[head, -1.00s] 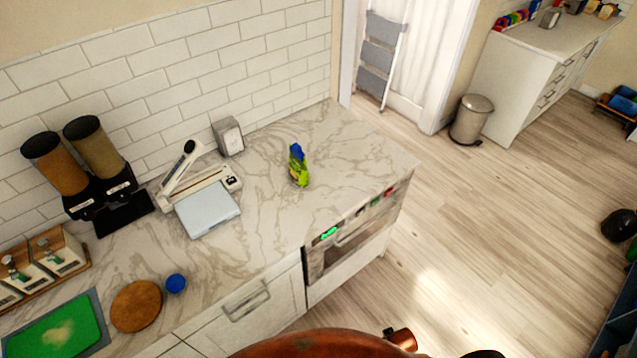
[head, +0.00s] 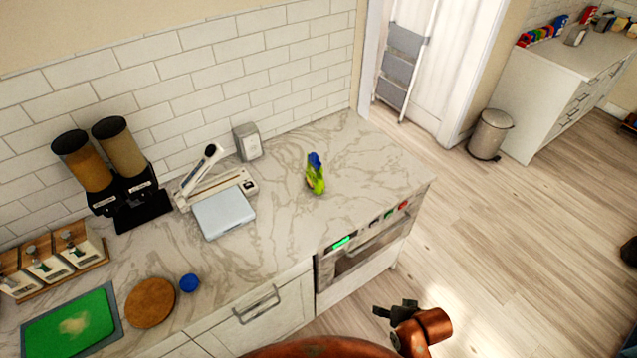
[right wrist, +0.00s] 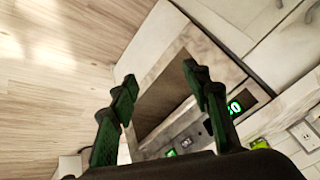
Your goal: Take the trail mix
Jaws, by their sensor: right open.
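The likely trail mix is a small green and blue bag (head: 315,174) standing on the marble counter, toward its right end; its label is too small to read. My right gripper (head: 392,312) is in front of the counter in the head view, low and to the right of the bag, well apart from it. In the right wrist view my right gripper (right wrist: 161,92) is open and empty, with its two fingers spread over the counter's front and the oven. A green-yellow patch (right wrist: 260,143) shows at the lower right there; I cannot tell what it is. My left gripper is not in view.
A heat sealer (head: 215,182), a pale blue scale (head: 224,212) and a napkin holder (head: 247,141) stand left of the bag. A blue ball-like item (head: 189,283), a round wooden board (head: 150,302) and a green cutting board (head: 70,325) lie further left. The marble around the bag is clear.

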